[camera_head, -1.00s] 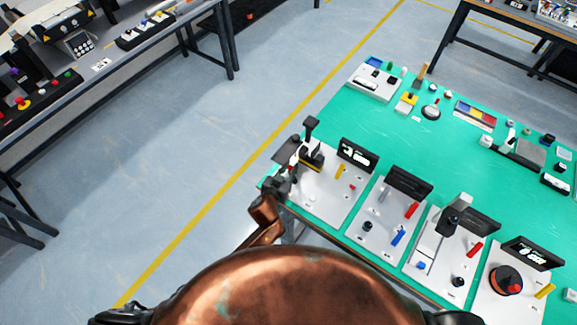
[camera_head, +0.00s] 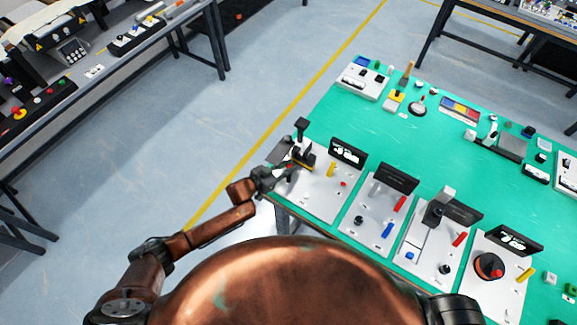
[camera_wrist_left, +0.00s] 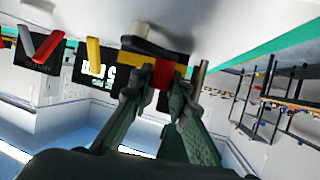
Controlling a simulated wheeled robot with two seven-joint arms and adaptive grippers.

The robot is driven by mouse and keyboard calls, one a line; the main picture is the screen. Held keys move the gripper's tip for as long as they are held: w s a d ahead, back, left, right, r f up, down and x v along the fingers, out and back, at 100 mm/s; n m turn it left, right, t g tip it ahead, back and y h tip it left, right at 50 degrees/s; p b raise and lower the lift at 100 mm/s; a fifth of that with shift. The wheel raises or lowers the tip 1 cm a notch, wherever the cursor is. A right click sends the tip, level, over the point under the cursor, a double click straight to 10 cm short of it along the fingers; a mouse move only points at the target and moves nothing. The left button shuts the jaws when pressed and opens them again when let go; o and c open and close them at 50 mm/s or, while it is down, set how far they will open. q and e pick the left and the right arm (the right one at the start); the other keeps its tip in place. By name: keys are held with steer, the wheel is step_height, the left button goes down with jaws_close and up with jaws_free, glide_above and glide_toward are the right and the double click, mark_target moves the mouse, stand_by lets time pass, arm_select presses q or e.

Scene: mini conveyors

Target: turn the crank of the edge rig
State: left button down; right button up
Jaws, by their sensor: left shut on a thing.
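The edge rig (camera_head: 318,200) is a white plate with a dark upright post, at the near left corner of the green table. My left gripper (camera_head: 290,170) is at its left edge, the arm reaching in from the lower left. In the left wrist view the fingers (camera_wrist_left: 163,82) are shut on a small red part (camera_wrist_left: 163,73), seemingly the crank's grip. Yellow pieces and a dark body lie just beyond it. The crank's arm and pivot are largely hidden by the gripper. My right gripper is not in view.
More white rigs with dark signs stand along the table's near edge to the right, one with a red and black knob (camera_head: 489,266). Small items lie further back on the green table top (camera_head: 400,145). Open floor is to the left.

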arm_select(q)
steer(key=c, duration=1.9)
jaws_free()
steer(key=shift+c, duration=0.2)
steer(key=shift+o, duration=0.6)
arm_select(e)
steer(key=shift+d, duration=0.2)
arm_select(q)
steer(key=v, duration=1.2)
steer(key=shift+r, duration=0.1)
steer(key=shift+d, duration=0.15)
